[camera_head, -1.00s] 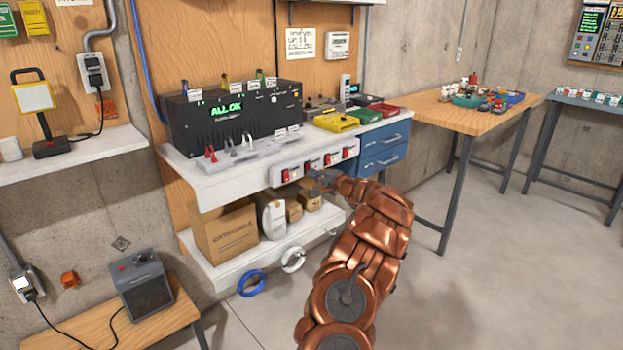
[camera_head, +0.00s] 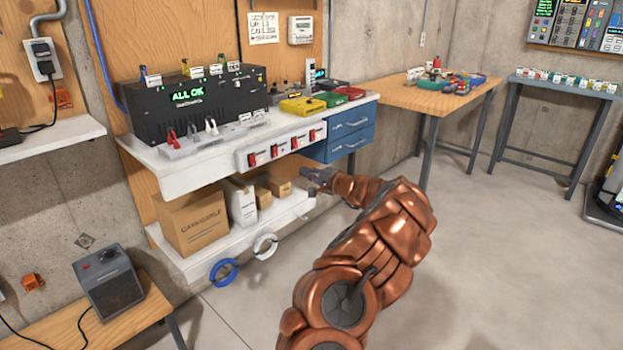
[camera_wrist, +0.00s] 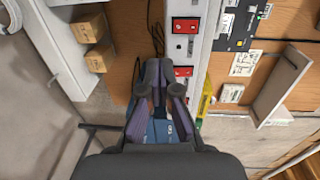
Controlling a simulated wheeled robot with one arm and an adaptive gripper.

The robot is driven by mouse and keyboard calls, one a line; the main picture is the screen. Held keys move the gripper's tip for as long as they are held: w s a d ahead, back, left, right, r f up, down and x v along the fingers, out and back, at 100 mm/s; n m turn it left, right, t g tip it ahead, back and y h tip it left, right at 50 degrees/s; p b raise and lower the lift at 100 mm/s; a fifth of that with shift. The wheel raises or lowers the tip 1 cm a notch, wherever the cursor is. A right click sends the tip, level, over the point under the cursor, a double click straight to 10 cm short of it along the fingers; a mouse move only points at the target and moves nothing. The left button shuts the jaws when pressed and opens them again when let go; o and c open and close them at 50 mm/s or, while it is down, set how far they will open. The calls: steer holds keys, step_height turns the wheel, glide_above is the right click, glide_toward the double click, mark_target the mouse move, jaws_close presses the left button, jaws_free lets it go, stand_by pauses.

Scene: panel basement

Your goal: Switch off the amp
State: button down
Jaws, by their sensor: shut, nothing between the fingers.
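A dark grey box with a grille front and a small red spot on top, which looks like the amp (camera_head: 110,285), stands on a low wooden bench at the lower left. My gripper (camera_head: 318,177) is shut and empty, far to the right of that box, in front of and below the worktop's right part. In the wrist view my gripper (camera_wrist: 158,72) points along a white strip with red rocker switches (camera_wrist: 185,25). The same switch strip (camera_head: 288,145) runs along the worktop's front edge, above and apart from my gripper. The switch positions are too small to tell.
A black unit showing "ALL OK" (camera_head: 190,105) stands on the white worktop (camera_head: 170,170). A wooden table (camera_head: 400,92) stands behind right.

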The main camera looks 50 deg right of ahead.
steer(key=shift+s+a+f, duration=0.1)
steer(key=shift+s+f, duration=0.05)
steer(key=shift+s, duration=0.45)
steer(key=shift+s+a+f, duration=0.1)
steer(key=shift+s, duration=0.45)
